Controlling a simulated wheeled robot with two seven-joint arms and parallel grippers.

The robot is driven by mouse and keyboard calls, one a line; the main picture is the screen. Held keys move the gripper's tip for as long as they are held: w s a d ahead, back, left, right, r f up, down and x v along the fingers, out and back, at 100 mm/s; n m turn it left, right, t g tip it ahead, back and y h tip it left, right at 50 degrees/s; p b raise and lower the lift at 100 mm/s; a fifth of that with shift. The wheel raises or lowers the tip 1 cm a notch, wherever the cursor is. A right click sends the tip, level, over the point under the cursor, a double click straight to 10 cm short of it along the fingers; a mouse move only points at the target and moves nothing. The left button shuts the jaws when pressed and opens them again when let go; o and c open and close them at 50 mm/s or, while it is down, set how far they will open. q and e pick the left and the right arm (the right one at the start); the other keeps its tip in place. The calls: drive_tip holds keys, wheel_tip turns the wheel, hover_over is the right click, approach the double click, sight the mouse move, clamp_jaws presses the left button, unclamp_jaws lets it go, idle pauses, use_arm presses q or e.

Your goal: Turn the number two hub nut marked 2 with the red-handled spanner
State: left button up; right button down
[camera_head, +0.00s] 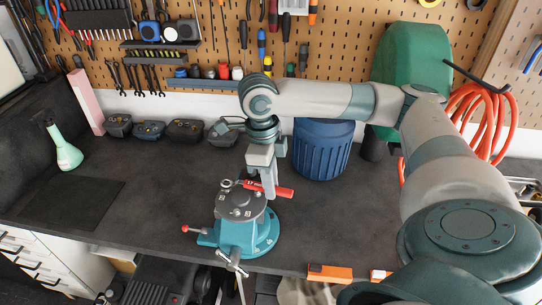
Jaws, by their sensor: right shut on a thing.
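The hub (240,204) is a grey round top on a teal vise-like base (262,235) at the bench's front edge. Small pale marks show on its sides, too small to read, so I cannot tell which nut is marked 2. The red-handled spanner (284,192) lies roughly level over the hub's far side, its handle pointing right. Its metal head is near a nut (227,184) at the hub's far left; I cannot tell whether it is seated. My right gripper (269,190) points down and is shut on the spanner's handle. My left gripper is not in view.
A blue ribbed bin (322,150) stands behind and right of the hub. A red-tipped lever (190,229) and a silver handle (233,262) stick out from the base. A green bottle (64,148) stands far left. The bench between is mostly clear.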

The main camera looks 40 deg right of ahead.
drive_tip(key=shift+r, duration=1.65)
